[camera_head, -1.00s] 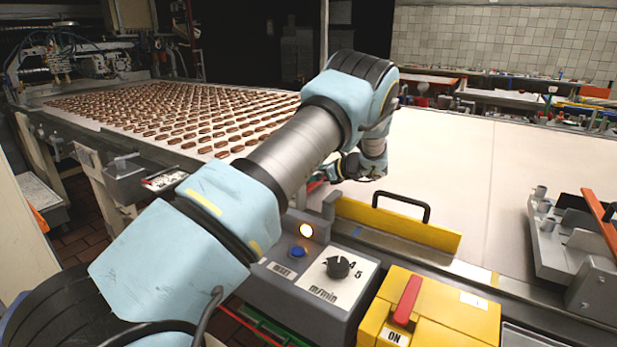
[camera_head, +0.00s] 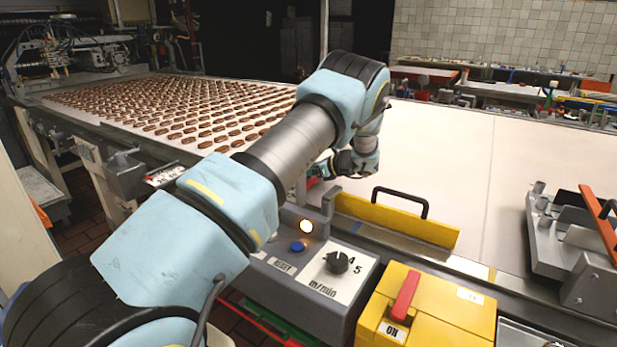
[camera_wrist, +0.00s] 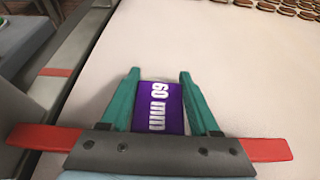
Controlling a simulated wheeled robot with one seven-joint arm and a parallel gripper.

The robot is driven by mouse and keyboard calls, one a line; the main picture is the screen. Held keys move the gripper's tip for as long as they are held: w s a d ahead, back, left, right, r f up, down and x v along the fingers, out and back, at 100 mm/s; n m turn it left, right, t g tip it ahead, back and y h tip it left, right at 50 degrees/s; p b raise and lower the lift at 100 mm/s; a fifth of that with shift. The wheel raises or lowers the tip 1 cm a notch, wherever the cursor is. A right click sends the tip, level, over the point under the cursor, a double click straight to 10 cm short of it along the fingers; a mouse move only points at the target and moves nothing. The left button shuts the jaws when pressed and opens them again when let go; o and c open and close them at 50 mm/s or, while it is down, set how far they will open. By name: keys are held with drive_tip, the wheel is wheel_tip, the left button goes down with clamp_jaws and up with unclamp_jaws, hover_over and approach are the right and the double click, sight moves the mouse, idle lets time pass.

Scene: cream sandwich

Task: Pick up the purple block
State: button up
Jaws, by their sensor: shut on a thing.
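The purple block (camera_wrist: 171,107), marked "60 mm" in white, sits between the two green fingers of my gripper (camera_wrist: 160,95) in the wrist view. My gripper is shut on it, with a finger along each side. The pale conveyor belt (camera_wrist: 245,75) lies beyond and around the block; I cannot tell how high the block is above it. In the head view my arm reaches over the near edge of the belt, and the block and fingertips are hidden behind my arm and the machine housing.
Rows of brown cream sandwiches (camera_head: 180,108) lie on the belt to the left. A yellow guard with a black handle (camera_head: 395,220), a grey control box (camera_head: 315,280) and a yellow switch box (camera_head: 440,310) stand at the near edge. Metal fixtures (camera_head: 570,235) stand at right. The middle belt is clear.

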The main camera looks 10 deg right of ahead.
clamp_jaws()
